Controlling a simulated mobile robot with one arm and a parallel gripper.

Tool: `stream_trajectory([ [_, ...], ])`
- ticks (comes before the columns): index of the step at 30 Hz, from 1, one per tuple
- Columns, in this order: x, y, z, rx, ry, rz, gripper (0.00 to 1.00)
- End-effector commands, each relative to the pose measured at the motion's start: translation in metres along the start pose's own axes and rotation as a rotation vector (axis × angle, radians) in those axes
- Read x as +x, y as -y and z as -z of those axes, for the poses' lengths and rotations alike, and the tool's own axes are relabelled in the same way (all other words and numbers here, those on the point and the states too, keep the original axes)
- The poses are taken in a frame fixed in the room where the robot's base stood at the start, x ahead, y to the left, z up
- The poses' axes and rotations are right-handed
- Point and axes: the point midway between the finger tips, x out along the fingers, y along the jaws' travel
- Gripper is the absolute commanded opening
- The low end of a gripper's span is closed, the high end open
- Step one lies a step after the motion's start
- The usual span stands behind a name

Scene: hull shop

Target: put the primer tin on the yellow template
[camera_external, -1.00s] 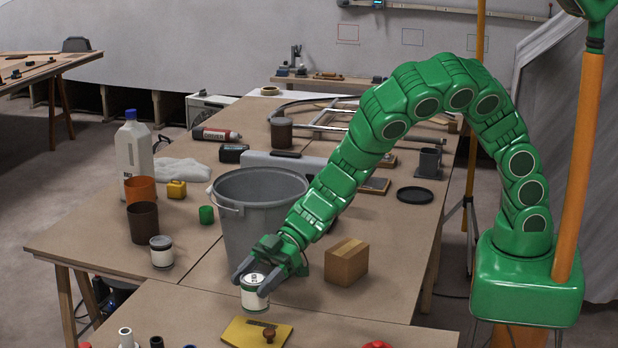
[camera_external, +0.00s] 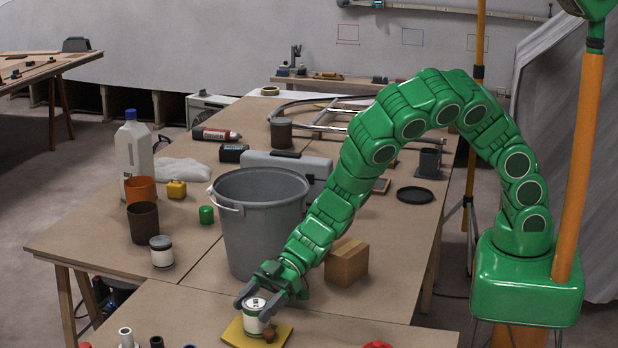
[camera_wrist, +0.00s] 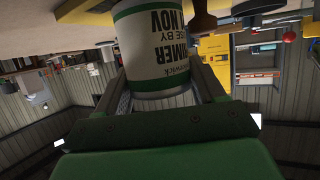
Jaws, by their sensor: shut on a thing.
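The primer tin (camera_external: 256,318), white with a green band and dark lettering, is held upright between the fingers of my gripper (camera_external: 254,306). It also fills the top middle of the wrist view (camera_wrist: 155,50), where my fingers close on its sides. The yellow template (camera_external: 283,334) lies flat on the front table. In the external view the tin is over the template's left and middle part; I cannot tell whether its base touches. A small brown knob (camera_external: 269,336) stands on the template just right of the tin.
A grey bucket (camera_external: 262,225) stands close behind my gripper, and a cardboard box (camera_external: 346,263) is to its right. A red object (camera_external: 378,345) is at the front edge. Several small items stand front left.

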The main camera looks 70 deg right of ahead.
Motion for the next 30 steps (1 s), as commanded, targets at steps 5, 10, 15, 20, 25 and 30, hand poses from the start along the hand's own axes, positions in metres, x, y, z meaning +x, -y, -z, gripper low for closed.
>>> stream_trajectory([
  [5,0.001,0.0,-0.002,0.0,-0.001,0.0,0.73],
  [10,0.001,0.0,-0.002,0.0,-0.001,0.0,0.94],
  [15,0.001,0.0,-0.002,0.0,0.0,0.0,0.94],
  [20,0.0,0.0,0.0,0.0,-0.001,0.0,0.94],
  [25,-0.014,-0.001,0.001,0.0,-0.001,-0.001,0.94],
  [30,-0.04,-0.002,0.001,-0.001,0.002,-0.004,0.94],
])
